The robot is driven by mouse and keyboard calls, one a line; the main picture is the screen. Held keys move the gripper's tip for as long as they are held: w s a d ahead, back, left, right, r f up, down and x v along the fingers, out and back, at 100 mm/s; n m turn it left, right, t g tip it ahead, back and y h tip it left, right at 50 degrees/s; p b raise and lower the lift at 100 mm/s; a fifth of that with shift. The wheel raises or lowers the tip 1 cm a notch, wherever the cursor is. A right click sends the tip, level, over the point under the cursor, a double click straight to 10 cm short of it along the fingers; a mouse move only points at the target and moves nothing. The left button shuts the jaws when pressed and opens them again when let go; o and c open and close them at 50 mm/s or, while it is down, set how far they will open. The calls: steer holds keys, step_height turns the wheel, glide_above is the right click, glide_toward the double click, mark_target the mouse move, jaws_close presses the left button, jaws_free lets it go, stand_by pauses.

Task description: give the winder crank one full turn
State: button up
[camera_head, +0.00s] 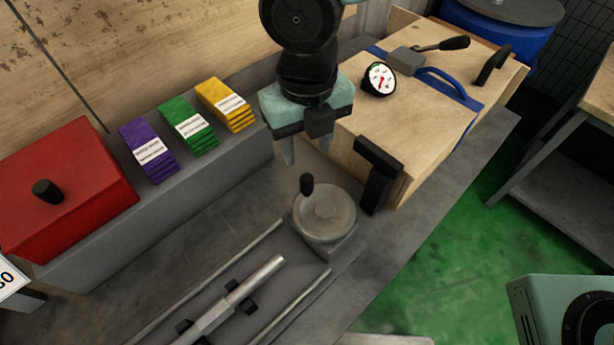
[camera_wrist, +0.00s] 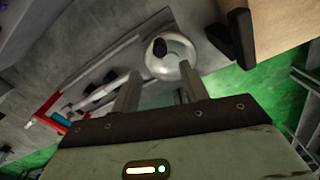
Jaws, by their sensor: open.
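The winder crank is a round grey metal disc (camera_head: 326,212) with an upright black knob (camera_head: 307,185) near its rim. It sits on a grey block at the end of the rails on the bench. In the wrist view the disc (camera_wrist: 178,68) and its black knob (camera_wrist: 160,47) lie beyond my fingertips. My gripper (camera_head: 310,150) is open and empty, pointing down above and behind the crank, apart from the knob. Its two fingers also show in the wrist view (camera_wrist: 158,92).
A wooden case (camera_head: 440,110) with black handles and a dial gauge (camera_head: 379,80) stands right of my gripper. A red box (camera_head: 65,185) and purple, green and yellow packs (camera_head: 188,125) stand on a grey ledge at left. Metal rods (camera_head: 240,295) lie in front.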

mark_target(307, 178)
step_height(307, 178, down, 10)
stand_by(0.4)
jaws_close()
